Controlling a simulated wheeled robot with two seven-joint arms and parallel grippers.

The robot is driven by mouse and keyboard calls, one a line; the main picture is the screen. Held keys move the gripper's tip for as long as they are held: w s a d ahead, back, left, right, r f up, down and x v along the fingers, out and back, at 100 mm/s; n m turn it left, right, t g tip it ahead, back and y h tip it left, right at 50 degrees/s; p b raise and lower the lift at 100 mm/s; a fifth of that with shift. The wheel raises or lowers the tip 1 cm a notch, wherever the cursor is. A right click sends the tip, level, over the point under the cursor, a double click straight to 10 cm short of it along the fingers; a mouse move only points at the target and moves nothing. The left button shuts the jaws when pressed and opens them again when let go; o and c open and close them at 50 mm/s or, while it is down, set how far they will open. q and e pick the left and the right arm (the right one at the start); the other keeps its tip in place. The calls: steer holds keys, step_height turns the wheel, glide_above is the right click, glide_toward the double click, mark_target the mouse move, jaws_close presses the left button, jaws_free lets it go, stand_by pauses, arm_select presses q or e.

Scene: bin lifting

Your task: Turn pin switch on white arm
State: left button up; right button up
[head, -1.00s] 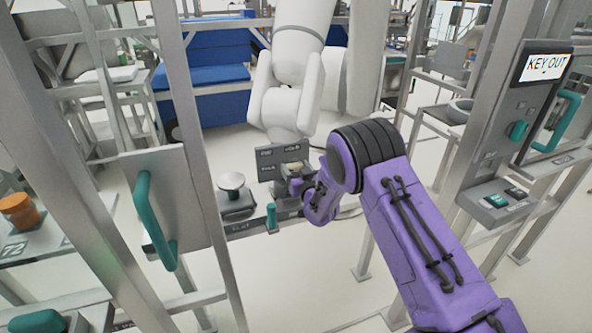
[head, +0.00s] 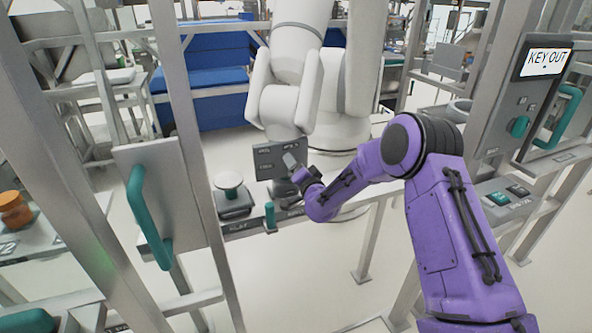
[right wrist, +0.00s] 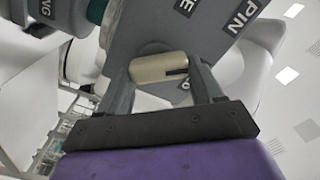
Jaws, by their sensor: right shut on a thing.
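The white arm (head: 297,60) stands behind the frame opening, with a grey labelled plate (head: 268,163) at its lower end. In the right wrist view the plate (right wrist: 185,35) fills the top and carries a "PIN" label. The pin switch (right wrist: 152,68) is a short beige cylinder with a dark slot, lying across between my fingers. My right gripper (right wrist: 160,80) is shut on it. In the head view my purple right arm comes in from the right and its gripper (head: 292,166) is at the plate's right side, hiding the switch. My left gripper is not in view.
A teal handle (head: 150,217) on a grey panel is at left. A small teal peg (head: 270,215) and a round-topped knob (head: 229,183) stand below the plate. A "KEY OUT" display box (head: 540,85) is on the right post. Metal posts flank the opening.

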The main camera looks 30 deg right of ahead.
steer(key=shift+d+f+m+b, duration=0.15)
steer(key=shift+m+b, duration=0.7)
steer(key=shift+m, duration=1)
steer(key=shift+f+m+b, duration=0.15)
steer(key=shift+m+b, duration=0.7)
steer(key=shift+m, duration=1)
steer(key=o, duration=1.1)
steer(key=shift+r, duration=0.1)
steer(key=shift+c, duration=0.2)
steer(key=shift+s, duration=0.15)
steer(key=b+v, duration=0.1)
steer(key=v, duration=0.9)
steer(key=shift+s, duration=0.2)
